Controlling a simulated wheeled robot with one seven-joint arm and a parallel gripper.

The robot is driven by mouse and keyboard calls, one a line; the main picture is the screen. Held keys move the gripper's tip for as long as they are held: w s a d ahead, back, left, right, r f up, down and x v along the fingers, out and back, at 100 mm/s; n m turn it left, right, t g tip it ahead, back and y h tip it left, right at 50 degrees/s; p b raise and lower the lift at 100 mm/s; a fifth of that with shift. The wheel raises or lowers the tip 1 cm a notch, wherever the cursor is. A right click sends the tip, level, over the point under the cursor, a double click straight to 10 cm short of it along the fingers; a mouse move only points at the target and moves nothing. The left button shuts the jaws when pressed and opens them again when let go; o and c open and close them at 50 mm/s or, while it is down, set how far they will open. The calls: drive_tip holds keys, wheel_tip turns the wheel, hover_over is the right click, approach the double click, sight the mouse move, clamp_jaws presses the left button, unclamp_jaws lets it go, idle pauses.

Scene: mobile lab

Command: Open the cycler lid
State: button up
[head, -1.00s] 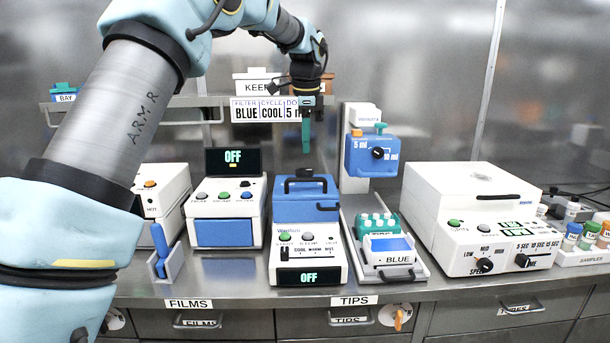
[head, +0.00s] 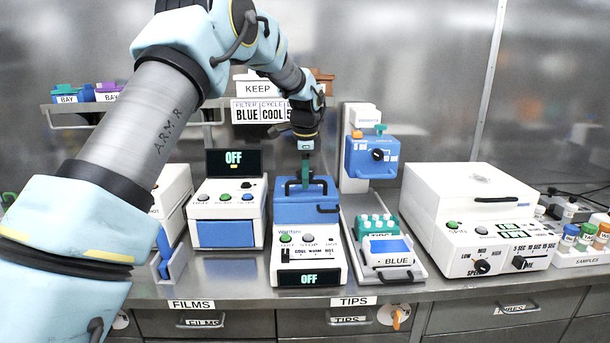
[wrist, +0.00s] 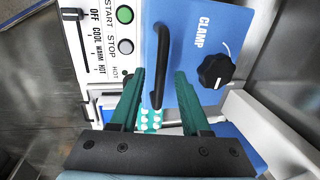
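The cycler (head: 308,262) is a white box in the middle of the bench, its display reading OFF. Its blue lid (head: 316,190) is down and carries a black bar handle. In the wrist view the blue lid top (wrist: 212,25) bears the word CLAMP and a black knob (wrist: 215,70). The black handle (wrist: 162,45) stands out from it. My gripper (head: 305,182) is pointed down over the lid at the handle. In the wrist view my gripper (wrist: 160,75) is open, its two green fingers on either side of the handle, with gaps visible.
A white device with a blue front (head: 225,233) stands close on the left. A blue dispenser (head: 371,157) and a tip rack (head: 377,226) stand close on the right. A large white machine (head: 470,215) is farther right. A sign (head: 260,112) hangs behind my arm.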

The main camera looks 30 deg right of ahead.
clamp_jaws()
idle(1.3)
